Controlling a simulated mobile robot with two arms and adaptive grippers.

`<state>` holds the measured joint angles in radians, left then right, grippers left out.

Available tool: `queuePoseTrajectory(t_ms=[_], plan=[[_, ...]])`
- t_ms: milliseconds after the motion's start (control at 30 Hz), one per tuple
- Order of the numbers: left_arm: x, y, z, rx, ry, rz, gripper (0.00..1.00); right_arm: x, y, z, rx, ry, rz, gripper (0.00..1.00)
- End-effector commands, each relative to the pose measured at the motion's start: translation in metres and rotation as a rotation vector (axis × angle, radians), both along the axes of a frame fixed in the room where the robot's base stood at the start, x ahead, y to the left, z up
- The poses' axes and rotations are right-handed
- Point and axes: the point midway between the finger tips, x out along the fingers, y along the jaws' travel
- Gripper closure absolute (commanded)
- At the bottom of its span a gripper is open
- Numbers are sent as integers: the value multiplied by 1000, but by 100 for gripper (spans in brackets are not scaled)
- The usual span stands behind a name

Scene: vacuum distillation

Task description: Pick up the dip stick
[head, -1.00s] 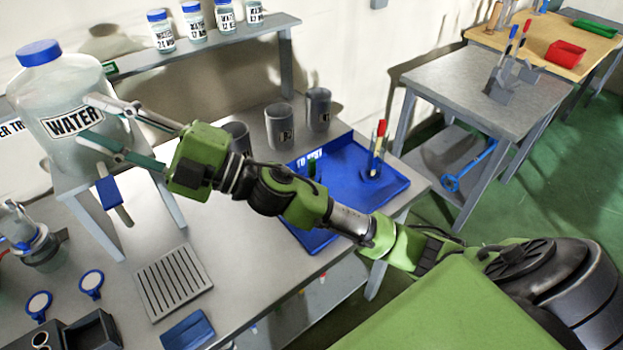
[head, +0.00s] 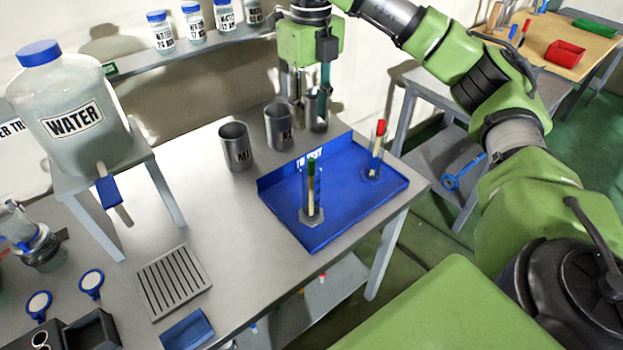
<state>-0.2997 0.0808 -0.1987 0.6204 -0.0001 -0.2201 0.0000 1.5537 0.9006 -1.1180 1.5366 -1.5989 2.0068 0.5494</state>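My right gripper (head: 309,108) comes down from the top, fingers pointing down and apart, in front of the rear metal cup (head: 317,124). Whether it touches that cup I cannot tell. No stick shows between the fingers. Two stick-like objects stand in clear cylinders on the blue tray: a green-topped stick (head: 311,174) in the nearer cylinder and a red-topped stick (head: 378,140) in the farther one. Which, if either, is the dip stick is not clear. My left gripper is not in view.
Two more metal cups, one at the left (head: 236,146) and one in the middle (head: 279,127), stand beside the blue tray (head: 340,213). A water jug (head: 75,120) is on a stand at left.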

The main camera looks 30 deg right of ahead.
Motion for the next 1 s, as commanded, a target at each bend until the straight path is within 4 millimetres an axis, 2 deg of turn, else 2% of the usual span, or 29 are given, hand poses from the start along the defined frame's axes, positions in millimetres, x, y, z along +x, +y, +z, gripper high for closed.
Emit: queuePoseTrajectory(t_ms=[333, 500, 733, 867, 1000], plan=[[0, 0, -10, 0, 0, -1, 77, -2, 0, -57, -2, 7, 0, 68], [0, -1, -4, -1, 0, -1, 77, -1, -1, -76, -2, 5, -1, 68], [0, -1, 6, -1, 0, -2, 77, -2, -1, -92, -4, 8, 0, 68], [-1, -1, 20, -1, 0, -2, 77, -2, -1, -111, -3, 8, 1, 68], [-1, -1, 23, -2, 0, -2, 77, -1, -1, -129, -2, 5, 1, 68]])
